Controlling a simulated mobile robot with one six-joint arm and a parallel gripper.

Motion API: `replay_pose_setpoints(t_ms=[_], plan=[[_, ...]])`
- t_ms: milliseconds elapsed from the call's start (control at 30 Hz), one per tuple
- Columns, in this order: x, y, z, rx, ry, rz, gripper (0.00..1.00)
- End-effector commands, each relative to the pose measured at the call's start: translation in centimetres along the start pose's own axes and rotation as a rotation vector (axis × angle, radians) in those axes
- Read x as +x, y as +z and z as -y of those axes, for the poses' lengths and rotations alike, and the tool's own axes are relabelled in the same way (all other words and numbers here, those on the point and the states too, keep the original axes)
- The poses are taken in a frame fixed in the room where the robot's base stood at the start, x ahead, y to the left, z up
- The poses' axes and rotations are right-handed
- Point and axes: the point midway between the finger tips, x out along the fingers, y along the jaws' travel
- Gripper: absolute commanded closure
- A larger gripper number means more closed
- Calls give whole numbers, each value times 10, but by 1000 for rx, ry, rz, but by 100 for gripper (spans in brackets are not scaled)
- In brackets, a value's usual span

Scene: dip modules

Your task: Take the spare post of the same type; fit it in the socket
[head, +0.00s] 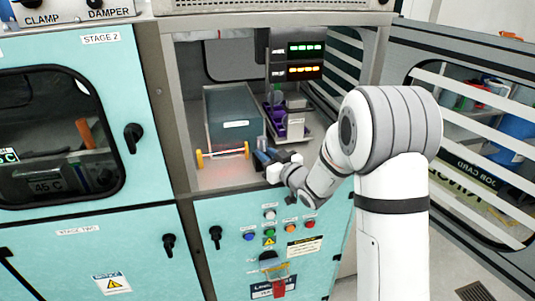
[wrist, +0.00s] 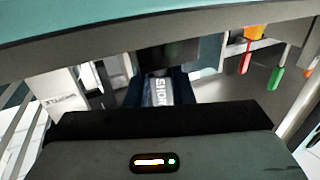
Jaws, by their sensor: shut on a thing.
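My gripper (head: 266,157) is at the front of the open cabinet bay, pointing in to the left. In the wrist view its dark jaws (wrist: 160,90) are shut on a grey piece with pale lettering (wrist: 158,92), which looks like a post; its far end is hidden. In the head view a small grey upright piece (head: 261,142) shows at the jaws. A purple holder (head: 290,128) with grey parts stands in the bay behind and to the right of my gripper. I cannot make out an empty socket in either view.
A large grey-green box (head: 232,118) fills the bay's left side. A bar with yellow ends (head: 222,153) lies in front of it. Lit displays (head: 305,60) hang above the holder. Orange and green hanging parts (wrist: 252,45) show in the wrist view. The bay's metal side frames it closely.

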Motion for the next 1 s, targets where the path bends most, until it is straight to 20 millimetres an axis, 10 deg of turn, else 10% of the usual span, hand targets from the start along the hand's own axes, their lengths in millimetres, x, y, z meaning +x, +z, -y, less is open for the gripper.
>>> replay_pose_setpoints(t_ms=[200,233,467,867,1000], plan=[[0,5,0,0,0,-1,100],[0,4,0,0,0,0,77],[0,4,-1,0,1,0,58],[-1,-4,-1,1,2,1,57],[-29,2,-2,0,5,-1,57]])
